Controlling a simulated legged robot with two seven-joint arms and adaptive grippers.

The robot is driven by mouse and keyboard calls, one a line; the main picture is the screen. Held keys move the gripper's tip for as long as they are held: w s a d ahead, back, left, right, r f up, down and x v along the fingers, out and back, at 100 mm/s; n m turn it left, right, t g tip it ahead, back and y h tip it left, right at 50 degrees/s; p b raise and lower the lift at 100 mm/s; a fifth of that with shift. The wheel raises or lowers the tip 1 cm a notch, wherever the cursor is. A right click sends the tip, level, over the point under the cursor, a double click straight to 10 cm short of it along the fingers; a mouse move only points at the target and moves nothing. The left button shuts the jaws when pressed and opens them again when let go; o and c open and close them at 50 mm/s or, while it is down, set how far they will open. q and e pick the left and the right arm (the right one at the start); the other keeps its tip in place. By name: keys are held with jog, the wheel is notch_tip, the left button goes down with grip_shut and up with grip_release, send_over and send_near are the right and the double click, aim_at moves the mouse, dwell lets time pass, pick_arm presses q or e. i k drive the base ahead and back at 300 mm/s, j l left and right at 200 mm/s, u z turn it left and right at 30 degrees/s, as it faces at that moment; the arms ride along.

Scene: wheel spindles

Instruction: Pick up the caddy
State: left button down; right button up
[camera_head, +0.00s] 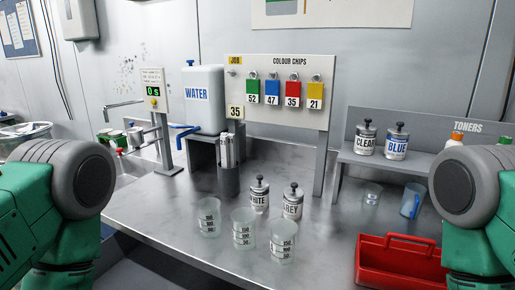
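The red caddy (402,262) sits on the metal bench at the lower right. It is an open tray with a raised handle bar along its top, and it looks empty where I can see in. Its right end is partly hidden behind my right arm, and its bottom edge lies near the frame's lower border. My green and grey arms come in at the left and right edges. Neither gripper shows in the head view, so I cannot see what they hold.
Several graduated beakers (244,229) and the white and grey cans (292,203) stand left of the caddy. Behind it are a clear cup (372,195), a blue jug (411,201) and the toner shelf (400,165). A water tank (203,98) stands at the back. The bench's front left is clear.

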aim_at(381, 263)
jog(key=u, duration=1.5)
jog(key=k+l, duration=0.15)
jog(key=k, duration=0.2)
jog(key=k+l+z, duration=0.1)
jog(key=z, duration=0.25)
jog(key=k+l+z, duration=0.15)
jog(key=z, duration=0.2)
jog(key=k+l+z, duration=0.15)
jog(key=z, duration=0.2)
jog(key=i+l+z, duration=0.1)
jog(key=i+z, duration=0.25)
jog(key=i+l+z, duration=0.1)
jog(key=z, duration=0.25)
